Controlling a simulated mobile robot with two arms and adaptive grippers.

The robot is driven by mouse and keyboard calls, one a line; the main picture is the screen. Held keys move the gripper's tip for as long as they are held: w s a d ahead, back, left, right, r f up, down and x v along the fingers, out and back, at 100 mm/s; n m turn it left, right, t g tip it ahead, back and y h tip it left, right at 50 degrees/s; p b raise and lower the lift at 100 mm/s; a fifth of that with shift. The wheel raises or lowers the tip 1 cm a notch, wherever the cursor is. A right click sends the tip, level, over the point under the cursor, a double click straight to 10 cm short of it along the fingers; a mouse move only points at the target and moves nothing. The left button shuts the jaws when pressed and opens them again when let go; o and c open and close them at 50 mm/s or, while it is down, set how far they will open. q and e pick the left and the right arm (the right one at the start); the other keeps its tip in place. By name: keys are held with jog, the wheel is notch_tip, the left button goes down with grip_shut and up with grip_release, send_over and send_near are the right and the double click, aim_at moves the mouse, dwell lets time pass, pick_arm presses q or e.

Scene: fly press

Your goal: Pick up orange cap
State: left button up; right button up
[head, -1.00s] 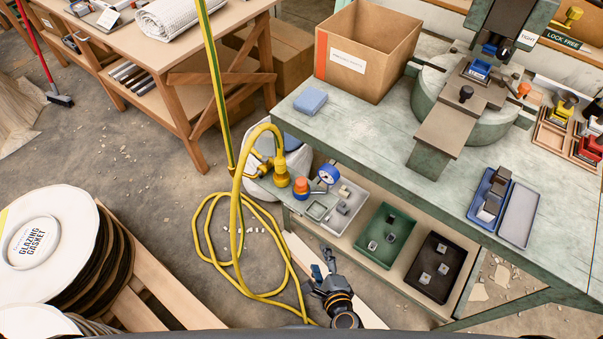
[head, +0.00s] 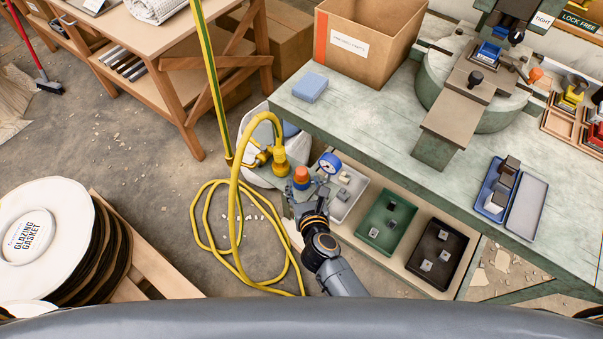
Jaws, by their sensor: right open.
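The orange cap (head: 301,174) sits upright at the left end of the lower shelf, beside the blue-rimmed gauge (head: 330,163) and the yellow hose fitting. My right gripper (head: 303,192) is right at the cap, on the near side of it, with its arm coming up from the bottom of the head view. It is open. The gripper hides the lower part of the cap's surroundings, and I cannot tell whether the fingers touch the cap. My left gripper is not in view.
A yellow hose (head: 236,225) loops up close on the left of the cap. The green bench top (head: 375,130) overhangs behind it. Grey, green (head: 369,243) and black (head: 419,275) trays with small blocks stand to the right. A gasket stack (head: 45,240) is at left.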

aim_at(302, 175)
jog(key=shift+w+a, duration=0.1)
jog(key=shift+w, duration=0.55)
jog(key=x, duration=0.4)
jog(key=shift+w+r, duration=0.15)
jog(key=shift+w, duration=0.15)
jog(key=shift+c, duration=0.2)
jog(key=c, duration=0.9)
